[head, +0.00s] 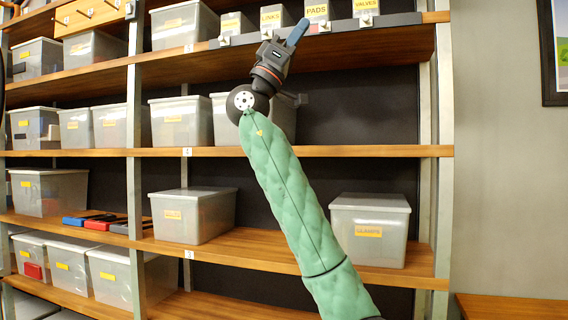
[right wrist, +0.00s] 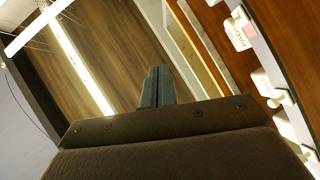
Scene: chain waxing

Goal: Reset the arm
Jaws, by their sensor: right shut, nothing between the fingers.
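My right arm, in a green padded sleeve, rises from the bottom of the head view toward the upper shelf. My right gripper (head: 298,32) is at its end, pointing up and to the right in front of the labelled bins on the top shelf. In the right wrist view its two fingers (right wrist: 157,87) are together with nothing between them. It looks close to the PADS bin (head: 316,12), but I cannot tell whether it touches anything. My left gripper is not in view.
A shelving rack (head: 330,152) holds several lidded clear bins, including a CLAMPS bin (head: 370,232) at lower right. Small tools lie on the lower left shelf. A wooden surface (head: 510,307) is at the lower right. A picture frame (head: 554,50) hangs on the right wall.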

